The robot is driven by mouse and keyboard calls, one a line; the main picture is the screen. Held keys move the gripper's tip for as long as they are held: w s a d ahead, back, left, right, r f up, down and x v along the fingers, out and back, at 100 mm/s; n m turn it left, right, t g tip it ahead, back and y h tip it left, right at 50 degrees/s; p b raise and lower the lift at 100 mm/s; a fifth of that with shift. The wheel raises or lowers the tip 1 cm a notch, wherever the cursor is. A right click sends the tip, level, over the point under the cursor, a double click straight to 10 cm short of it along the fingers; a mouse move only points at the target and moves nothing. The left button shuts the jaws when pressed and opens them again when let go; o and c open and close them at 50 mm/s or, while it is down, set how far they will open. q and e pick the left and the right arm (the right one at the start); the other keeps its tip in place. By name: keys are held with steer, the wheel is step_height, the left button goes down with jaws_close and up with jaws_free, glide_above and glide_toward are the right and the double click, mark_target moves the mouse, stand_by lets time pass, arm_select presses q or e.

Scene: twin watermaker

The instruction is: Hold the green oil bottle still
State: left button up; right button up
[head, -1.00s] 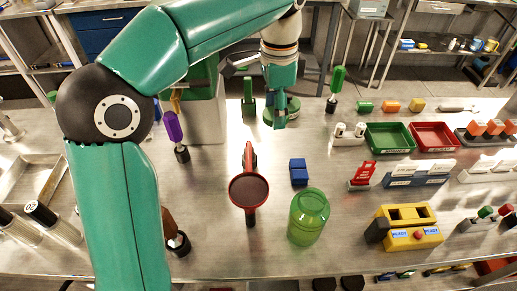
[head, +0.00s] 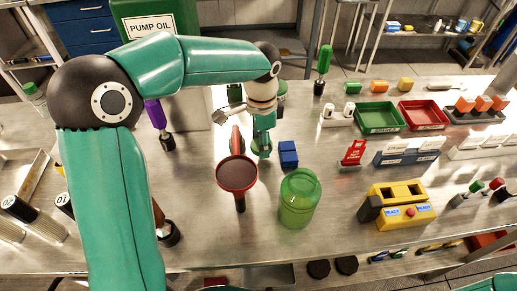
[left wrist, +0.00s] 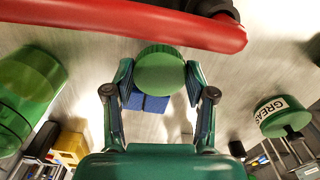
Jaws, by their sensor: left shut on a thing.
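The green oil bottle appears to be the see-through green jar (head: 299,200) standing upright near the front of the bench. It also shows at the left of the left wrist view (left wrist: 28,95), apart from the fingers. My left gripper (head: 263,150) is low over the bench, between the red funnel and a blue block. In the left wrist view, my left gripper (left wrist: 160,75) is shut on a green round piece (left wrist: 160,68), which looks like a cap. The head view barely shows this piece behind the fingers. My right gripper is not in view.
A red-rimmed funnel (head: 237,172) is close left of my left gripper. The blue block (head: 288,154) is close right. A GREASE tin (left wrist: 281,117) stands behind. Green (head: 380,117) and red (head: 423,114) trays and a yellow device (head: 398,206) occupy the right side.

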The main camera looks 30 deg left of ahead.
arm_select(q)
steer(key=shift+f, duration=1.75)
steer(key=shift+f, duration=0.1)
steer(key=o, duration=1.3)
step_height(320, 180, up, 12)
steer(key=shift+r+p, duration=0.15)
steer(key=shift+p, duration=0.3)
